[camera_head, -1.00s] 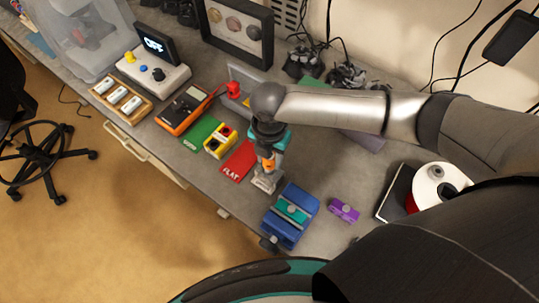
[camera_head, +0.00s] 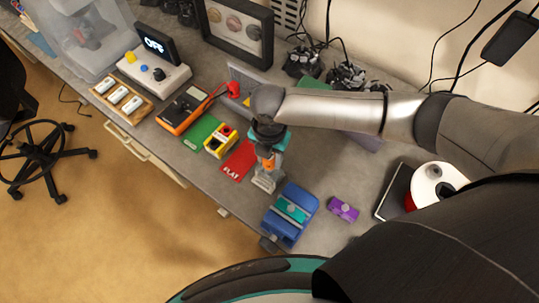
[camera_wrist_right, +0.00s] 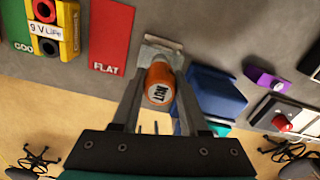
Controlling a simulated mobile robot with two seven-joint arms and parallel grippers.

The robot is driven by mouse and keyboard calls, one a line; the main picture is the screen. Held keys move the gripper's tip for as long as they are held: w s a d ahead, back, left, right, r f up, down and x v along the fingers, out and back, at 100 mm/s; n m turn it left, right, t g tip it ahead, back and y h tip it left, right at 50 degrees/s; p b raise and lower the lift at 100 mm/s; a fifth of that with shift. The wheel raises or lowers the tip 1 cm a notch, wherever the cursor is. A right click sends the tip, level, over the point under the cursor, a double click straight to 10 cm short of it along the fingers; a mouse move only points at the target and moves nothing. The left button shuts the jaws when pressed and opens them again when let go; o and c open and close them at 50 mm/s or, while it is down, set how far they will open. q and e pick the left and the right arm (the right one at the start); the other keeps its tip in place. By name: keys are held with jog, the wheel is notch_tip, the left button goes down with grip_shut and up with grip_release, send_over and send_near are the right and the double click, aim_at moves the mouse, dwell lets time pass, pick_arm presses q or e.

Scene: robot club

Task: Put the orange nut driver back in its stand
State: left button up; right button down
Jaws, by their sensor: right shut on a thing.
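The orange nut driver (camera_head: 268,163) is in my right gripper (camera_head: 267,166). In the right wrist view, my right gripper (camera_wrist_right: 160,100) is shut on the orange handle (camera_wrist_right: 160,84), whose end cap reads NUT and faces the camera. The grey stand (camera_head: 264,182) is directly below the driver on the bench, and part of it shows behind the handle in the wrist view (camera_wrist_right: 163,47). The handle hides the driver's shaft, so I cannot tell whether the shaft is in the stand or above it. My left gripper is not in view.
A red FLAT mat (camera_head: 238,161) and a yellow battery tester (camera_head: 221,141) lie left of the stand. A blue block (camera_head: 301,201) with a teal piece is close on its right, then a purple piece (camera_head: 343,209). The bench's front edge is near.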

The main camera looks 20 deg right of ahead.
jog(key=shift+f+b, duration=0.35)
jog(key=shift+f, duration=0.5)
dwell(0.5)
jog(key=shift+p, duration=0.3)
jog(key=shift+f, duration=0.55)
dwell(0.6)
dwell(0.6)
jog(key=shift+s+f, duration=0.25)
jog(key=shift+f, duration=0.1)
dwell(0.4)
jog(key=c, duration=0.6)
grip_release()
jog(key=shift+w, duration=0.15)
jog(key=shift+r, duration=0.2)
